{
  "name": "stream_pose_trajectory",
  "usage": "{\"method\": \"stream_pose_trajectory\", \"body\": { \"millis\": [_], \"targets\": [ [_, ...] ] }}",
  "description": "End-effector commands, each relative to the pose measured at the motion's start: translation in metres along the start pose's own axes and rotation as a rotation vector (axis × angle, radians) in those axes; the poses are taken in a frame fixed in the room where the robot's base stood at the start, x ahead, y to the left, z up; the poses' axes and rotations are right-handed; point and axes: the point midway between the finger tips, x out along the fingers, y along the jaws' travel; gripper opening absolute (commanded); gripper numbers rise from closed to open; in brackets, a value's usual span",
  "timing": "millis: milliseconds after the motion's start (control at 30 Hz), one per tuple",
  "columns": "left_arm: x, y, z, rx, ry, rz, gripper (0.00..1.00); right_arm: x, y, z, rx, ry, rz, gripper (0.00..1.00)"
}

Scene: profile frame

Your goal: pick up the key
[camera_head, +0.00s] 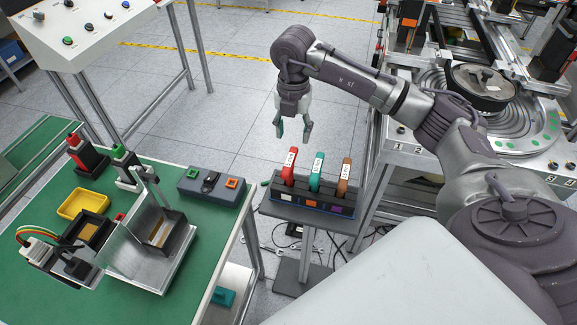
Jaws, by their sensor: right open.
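I cannot tell for certain which thing is the key. Three upright coloured pieces with white labels, one red (289,166), one teal (317,172) and one brown (344,178), stand in a dark holder (275,207) on a small stand. The holder's front has coloured squares. My right gripper (293,131) points down above the holder, nearest the red piece. It is open, with nothing between its fingers, and appears apart from the pieces. My left gripper is not in view.
A green-topped workbench (205,238) on the left holds a grey box (233,192) with coloured parts, a yellow tray (85,205) and a metal fixture (118,258). A machine with a round feeder (525,135) stands right. Tools and cables lie on the floor around the stand.

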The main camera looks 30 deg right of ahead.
Motion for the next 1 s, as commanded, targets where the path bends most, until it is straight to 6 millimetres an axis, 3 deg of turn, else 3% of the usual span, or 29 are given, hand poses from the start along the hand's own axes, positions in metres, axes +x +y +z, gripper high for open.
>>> {"method": "stream_pose_trajectory", "body": {
  "millis": [300, 533, 800, 1000],
  "targets": [
    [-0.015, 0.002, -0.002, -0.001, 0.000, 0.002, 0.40, 0.055, 0.001, -0.001, -0.003, 0.004, 0.000, 0.54],
    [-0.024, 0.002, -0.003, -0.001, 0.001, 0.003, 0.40, 0.070, 0.004, 0.000, -0.004, 0.005, 0.002, 0.54],
    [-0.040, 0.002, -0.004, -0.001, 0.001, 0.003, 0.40, 0.108, 0.009, 0.003, -0.005, 0.005, 0.002, 0.54],
    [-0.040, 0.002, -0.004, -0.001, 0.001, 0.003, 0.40, 0.116, 0.009, 0.004, -0.005, 0.003, 0.004, 0.54]
  ]
}}
